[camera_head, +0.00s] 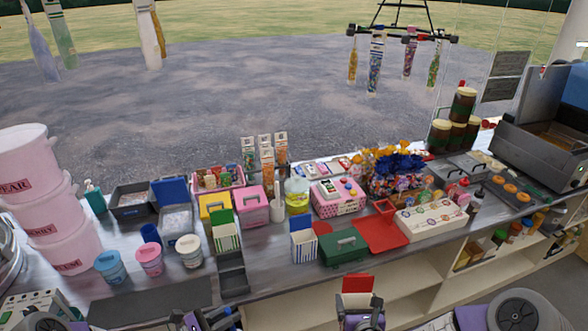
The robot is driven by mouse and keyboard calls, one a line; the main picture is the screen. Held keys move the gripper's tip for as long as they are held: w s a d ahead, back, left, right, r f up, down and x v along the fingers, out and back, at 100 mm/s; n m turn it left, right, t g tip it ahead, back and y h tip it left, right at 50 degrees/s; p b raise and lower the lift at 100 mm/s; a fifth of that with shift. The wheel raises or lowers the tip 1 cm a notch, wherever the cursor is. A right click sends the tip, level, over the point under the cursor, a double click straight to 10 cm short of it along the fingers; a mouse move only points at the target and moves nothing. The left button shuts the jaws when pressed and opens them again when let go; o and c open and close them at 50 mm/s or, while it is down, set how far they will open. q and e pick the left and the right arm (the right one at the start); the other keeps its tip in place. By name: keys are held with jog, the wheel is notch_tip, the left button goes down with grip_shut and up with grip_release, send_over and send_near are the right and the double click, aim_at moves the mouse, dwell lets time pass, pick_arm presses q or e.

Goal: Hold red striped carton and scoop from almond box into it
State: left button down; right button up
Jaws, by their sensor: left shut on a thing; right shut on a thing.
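The red striped carton (357,284) shows its red and white top at the bottom centre, in front of the counter. My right gripper (361,308) is shut on it from below, hiding its lower part. My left gripper (207,319) is at the bottom edge, left of the carton, shut on a blue thing (229,318). That thing is mostly cut off, so I cannot tell whether it is a scoop. I cannot tell which box holds almonds. An open box with a raised blue lid (171,190) holds pale contents. A green box (343,249) stands closed with its handle up.
Green-striped (226,238) and blue-striped (303,246) cartons stand on the counter (273,271). Several small tubs, including a pink one (149,261), stand at left. A red flat lid or tray (380,235) and a white box (430,220) lie right. A dark mat (150,302) lies front left.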

pick_arm(q)
notch_tip(320, 180, down, 3)
jog(key=shift+r+b, duration=0.1)
jog(key=shift+b, duration=0.7)
pick_arm(e)
notch_tip(320, 180, down, 3)
jog(key=shift+w+r, duration=0.1)
jog(key=shift+r, duration=0.1)
jog(key=shift+a, duration=0.35)
jog(key=s+a+f+n+g+y, duration=0.1)
jog(key=s+a+n+g+y, duration=0.1)
jog(key=a+n+y, duration=0.6)
jog(key=a+g, duration=0.1)
jog(key=a, duration=0.3)
jog(key=shift+a+f+y, duration=0.4)
pick_arm(q)
jog(key=shift+r, duration=0.15)
